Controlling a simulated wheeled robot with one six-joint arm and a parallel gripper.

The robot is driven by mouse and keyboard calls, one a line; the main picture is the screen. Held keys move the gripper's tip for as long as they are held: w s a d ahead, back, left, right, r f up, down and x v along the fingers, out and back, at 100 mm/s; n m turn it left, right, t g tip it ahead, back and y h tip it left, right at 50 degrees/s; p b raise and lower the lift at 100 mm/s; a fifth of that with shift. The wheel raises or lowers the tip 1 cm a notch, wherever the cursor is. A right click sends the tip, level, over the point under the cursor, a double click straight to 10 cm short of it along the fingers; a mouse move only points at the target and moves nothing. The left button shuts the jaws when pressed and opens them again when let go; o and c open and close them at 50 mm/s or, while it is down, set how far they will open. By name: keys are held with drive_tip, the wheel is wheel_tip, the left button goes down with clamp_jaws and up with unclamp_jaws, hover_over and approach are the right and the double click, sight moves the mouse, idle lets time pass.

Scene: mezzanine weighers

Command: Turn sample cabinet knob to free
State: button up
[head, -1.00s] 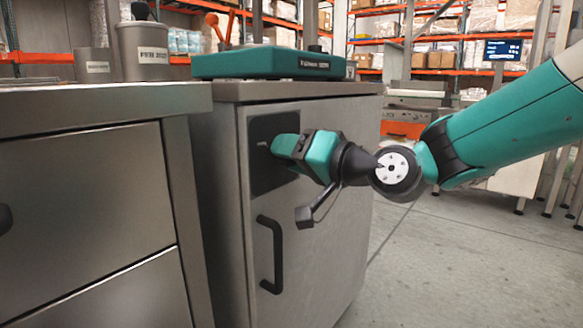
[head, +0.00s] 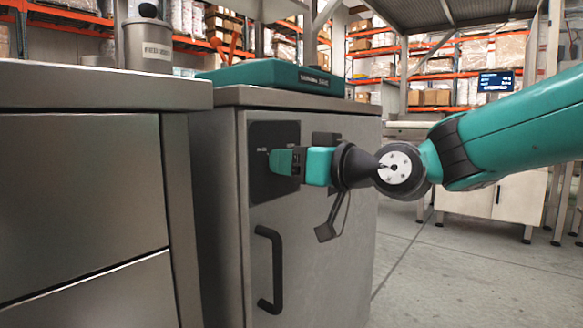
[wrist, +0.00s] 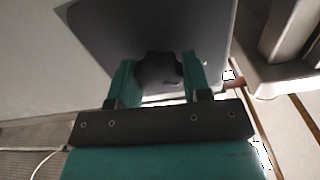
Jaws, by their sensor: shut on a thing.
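The sample cabinet (head: 330,235) is a grey metal cabinet with a black vertical handle (head: 271,268) on its door. A dark square plate (head: 262,190) sits high on the door. My gripper (head: 277,161) reaches in from the right against this plate. In the wrist view, my gripper (wrist: 160,80) has its two teal fingers on either side of a dark knob (wrist: 158,62) and is shut on it. The knob is mostly hidden by the fingers in the head view. Its pointing direction and any marking for free cannot be read.
A teal device (head: 270,76) rests on the cabinet top. A steel drawer counter (head: 90,85) stands close on the left, with a lidded canister (head: 148,42) on it. Shelves of boxes stand behind. The floor (head: 440,275) at the right is open.

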drive_tip(key=shift+f, duration=0.1)
idle(0.3)
drive_tip(key=o, duration=0.9)
drive_tip(key=p+v, duration=0.2)
drive_tip(key=v, duration=1.5)
drive_tip(key=shift+s+d, duration=0.2)
drive_tip(key=shift+p, duration=0.35)
